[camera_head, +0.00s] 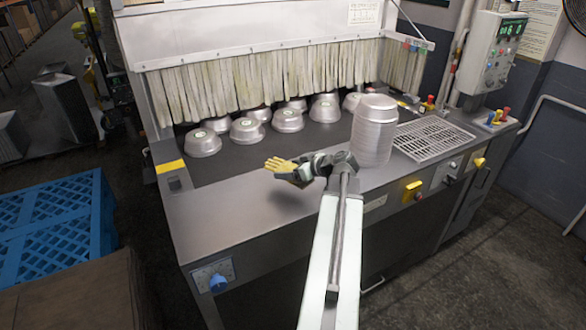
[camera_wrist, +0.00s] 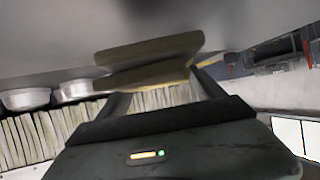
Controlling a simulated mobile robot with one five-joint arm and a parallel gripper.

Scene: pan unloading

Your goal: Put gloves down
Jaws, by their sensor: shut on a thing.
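Yellow gloves (camera_head: 280,165) are held at the end of my arm, over the front left part of the grey metal worktop (camera_head: 225,205). My gripper (camera_head: 297,173) is shut on them, and they stick out to the left of it. A dark shadow lies on the worktop below them, and they look a little above the surface. In the wrist view the gloves show as flat olive-yellow shapes (camera_wrist: 150,60) between and beyond the fingers of my gripper. Their lower side is hidden in the head view.
Several upturned metal pans (camera_head: 247,130) stand behind, by a strip curtain (camera_head: 230,85). A tall stack of pans (camera_head: 374,135) stands right of my gripper, near a metal grate (camera_head: 432,138). A blue pallet (camera_head: 55,225) is at the left. The worktop's front left is clear.

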